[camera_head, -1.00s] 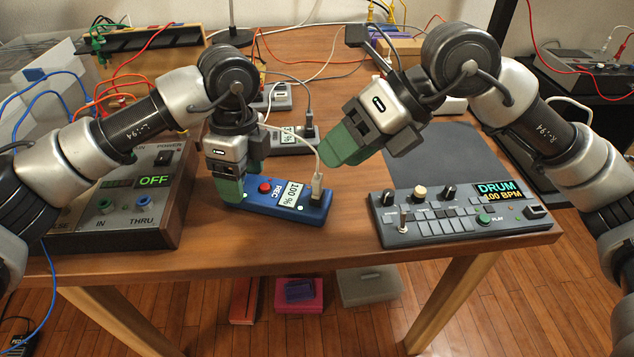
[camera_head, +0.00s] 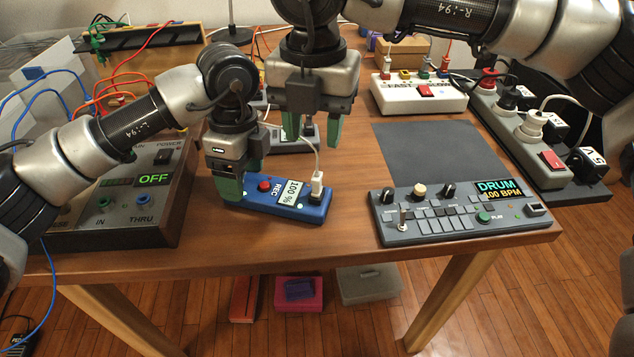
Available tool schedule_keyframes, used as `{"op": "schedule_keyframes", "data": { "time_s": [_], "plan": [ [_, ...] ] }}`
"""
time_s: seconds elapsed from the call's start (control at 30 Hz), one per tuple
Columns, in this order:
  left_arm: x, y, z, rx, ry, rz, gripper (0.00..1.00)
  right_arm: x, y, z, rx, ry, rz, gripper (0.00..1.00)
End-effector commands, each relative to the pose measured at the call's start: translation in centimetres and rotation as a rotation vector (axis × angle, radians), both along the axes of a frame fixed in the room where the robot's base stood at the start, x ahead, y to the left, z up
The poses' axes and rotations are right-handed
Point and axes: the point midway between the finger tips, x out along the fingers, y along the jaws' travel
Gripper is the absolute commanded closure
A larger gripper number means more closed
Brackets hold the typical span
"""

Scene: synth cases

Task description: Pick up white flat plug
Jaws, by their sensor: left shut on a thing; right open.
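The white flat plug (camera_head: 317,186) stands upright in the right end of a blue device (camera_head: 262,209) marked REC, with a red button and a 100 % screen. A thin white cable rises from the plug towards my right gripper. My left gripper (camera_head: 241,184) is shut on the left end of the blue device, which lies on the table. My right gripper (camera_head: 313,132) is open and empty, fingers pointing down. In the picture it is just above the plug, apart from it; its exact depth is unclear.
A grey OFF box (camera_head: 150,212) stands at left, a drum machine (camera_head: 450,222) at right front. A white box with coloured plugs (camera_head: 418,97) and a power strip (camera_head: 530,140) stand behind right. A dark mat (camera_head: 427,150) lies bare on the wooden table (camera_head: 352,235).

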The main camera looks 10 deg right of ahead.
Motion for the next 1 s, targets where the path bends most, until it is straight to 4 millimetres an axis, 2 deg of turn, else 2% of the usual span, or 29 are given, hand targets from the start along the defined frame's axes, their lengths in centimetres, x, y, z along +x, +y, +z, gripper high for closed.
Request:
{"op": "schedule_keyframes", "data": {
  "time_s": [0.1, 0.37, 0.63, 0.73, 0.97, 1.0],
  "plan": [
    [0.0, 0.0, -0.1, 0.002, 0.001, 0.0, 0.61, 0.0, 0.0, -2.1, 0.001, 0.002, 0.002, 0.56],
    [0.0, 0.0, -0.1, 0.002, 0.001, 0.0, 0.61, 0.0, -0.1, -4.2, 0.001, 0.001, 0.003, 0.56],
    [0.0, 0.0, -0.1, 0.002, 0.001, 0.0, 0.61, 0.0, -0.4, -8.0, 0.003, 0.002, 0.002, 0.56],
    [0.0, 0.0, -0.1, 0.002, 0.001, 0.0, 0.61, 0.0, -0.4, -8.6, 0.002, 0.0, 0.002, 0.56],
    [0.0, 0.0, -0.1, 0.002, 0.001, 0.0, 0.61, 0.0, -0.4, -8.7, 0.003, 0.0, 0.002, 0.56],
    [0.0, 0.0, -0.1, 0.002, 0.001, 0.0, 0.61, 0.0, -0.4, -8.7, 0.003, 0.0, 0.002, 0.62]
  ]
}}
